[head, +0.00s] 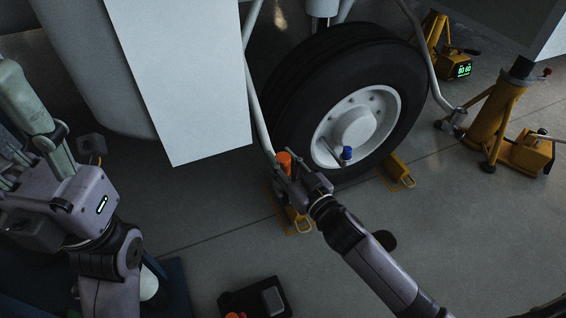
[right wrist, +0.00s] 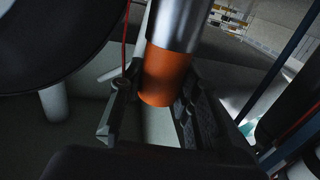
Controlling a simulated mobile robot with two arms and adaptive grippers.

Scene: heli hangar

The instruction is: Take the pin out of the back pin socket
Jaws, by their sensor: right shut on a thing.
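An orange-ended pin (head: 284,160) shows beside the wheel in the head view. In the right wrist view it is a silver cylinder with an orange end (right wrist: 165,80), between the two fingers. My right gripper (head: 291,172) is shut on it, low in front of the tyre. Whether the pin sits in a socket or is free of it cannot be told, as no socket is clearly visible. My left arm (head: 85,205) is at the left, away from the wheel; its fingers are not clear.
The large wheel (head: 357,122) stands behind my right gripper, with yellow chocks (head: 397,172) at its foot. A blue-capped part (head: 347,153) shows in front of its hub. A white panel (head: 185,80) hangs to the left. A yellow jack (head: 495,115) stands right. A dark case (head: 240,304) lies on the floor.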

